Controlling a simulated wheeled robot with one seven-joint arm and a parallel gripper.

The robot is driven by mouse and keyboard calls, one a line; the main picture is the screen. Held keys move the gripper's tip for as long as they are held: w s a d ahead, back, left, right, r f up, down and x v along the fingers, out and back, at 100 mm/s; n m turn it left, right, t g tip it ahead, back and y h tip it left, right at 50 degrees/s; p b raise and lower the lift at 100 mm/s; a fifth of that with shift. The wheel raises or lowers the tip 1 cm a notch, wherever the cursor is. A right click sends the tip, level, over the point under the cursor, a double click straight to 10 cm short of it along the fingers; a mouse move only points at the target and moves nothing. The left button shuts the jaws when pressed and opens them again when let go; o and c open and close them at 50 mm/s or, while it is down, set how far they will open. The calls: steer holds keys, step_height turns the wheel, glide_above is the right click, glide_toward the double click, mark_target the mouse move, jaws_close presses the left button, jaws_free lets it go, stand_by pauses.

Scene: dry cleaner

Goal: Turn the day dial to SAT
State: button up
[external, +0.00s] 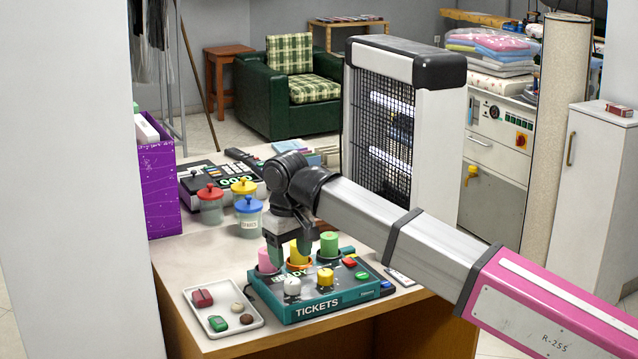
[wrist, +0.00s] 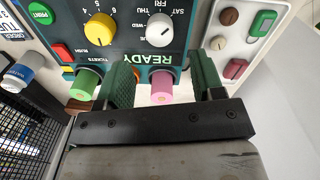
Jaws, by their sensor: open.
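The day dial is a white round knob on the teal ticket box; it shows in the wrist view (wrist: 159,31) and in the external view (external: 292,287). Day letters WED, THU, FRI and SAT curve around it. I cannot tell surely which day its mark points to. My gripper (wrist: 164,80) is open, fingers pointing down, above the back part of the box (external: 335,305); it also shows in the external view (external: 289,250). The fingers are apart from the dial, with a pink cylinder (wrist: 162,90) seen between them.
A yellow number dial (wrist: 100,29) sits beside the day dial. Yellow (external: 299,250) and green (external: 329,243) cylinders stand at the box's back. A white tray (external: 240,332) with small items lies left.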

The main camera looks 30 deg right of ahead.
mark_target(292, 280)
step_height(292, 280, down, 7)
steer(key=shift+d+r, duration=0.1)
stand_by(0.3)
steer(key=c, duration=0.9)
steer(key=shift+c, duration=0.2)
